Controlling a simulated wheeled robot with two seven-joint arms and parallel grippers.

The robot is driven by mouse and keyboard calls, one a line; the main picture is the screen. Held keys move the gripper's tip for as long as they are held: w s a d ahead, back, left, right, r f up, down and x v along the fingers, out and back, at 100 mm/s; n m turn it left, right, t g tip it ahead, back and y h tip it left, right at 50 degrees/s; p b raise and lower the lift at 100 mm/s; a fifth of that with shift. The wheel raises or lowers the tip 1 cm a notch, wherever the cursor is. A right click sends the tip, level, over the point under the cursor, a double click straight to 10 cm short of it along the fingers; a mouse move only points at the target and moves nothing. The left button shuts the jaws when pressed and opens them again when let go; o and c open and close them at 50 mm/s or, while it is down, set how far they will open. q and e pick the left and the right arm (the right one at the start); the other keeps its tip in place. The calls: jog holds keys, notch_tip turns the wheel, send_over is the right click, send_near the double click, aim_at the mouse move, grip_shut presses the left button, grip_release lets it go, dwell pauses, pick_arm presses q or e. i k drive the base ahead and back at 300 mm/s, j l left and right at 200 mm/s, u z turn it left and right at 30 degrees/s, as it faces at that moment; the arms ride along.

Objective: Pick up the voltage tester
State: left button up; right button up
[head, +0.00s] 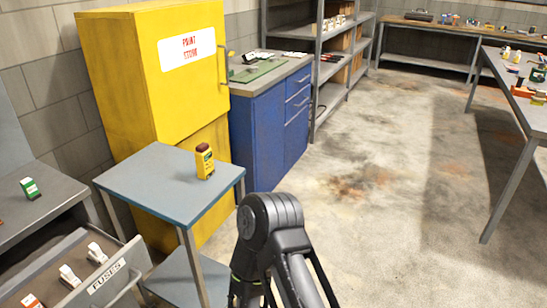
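A small yellow device with a dark reddish-brown top and a dark patch on its front, which looks like the voltage tester (205,165), stands upright on a small blue-grey side table (150,180). It is near the back right part of the table top, and nothing touches it. A black arm of mine rises at the bottom centre, to the right of the table and apart from the tester. Neither gripper shows in the head view.
A yellow "PAINT STORE" cabinet (160,110) stands directly behind the table, beside a blue cabinet (268,130). An open drawer marked "FUSES" (105,277) lies at the lower left. A long workbench (535,115) is at the right. The concrete floor between is clear.

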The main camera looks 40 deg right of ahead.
aim_at(203, 154)
jog(key=z, duration=0.9)
jog(key=u, duration=1.45)
jog(key=z, duration=1.45)
jog(key=i+l, duration=0.15)
jog(key=i, duration=0.3)
jog(key=i+l, duration=0.1)
jog(key=i, duration=0.4)
jog(key=z, duration=1.15)
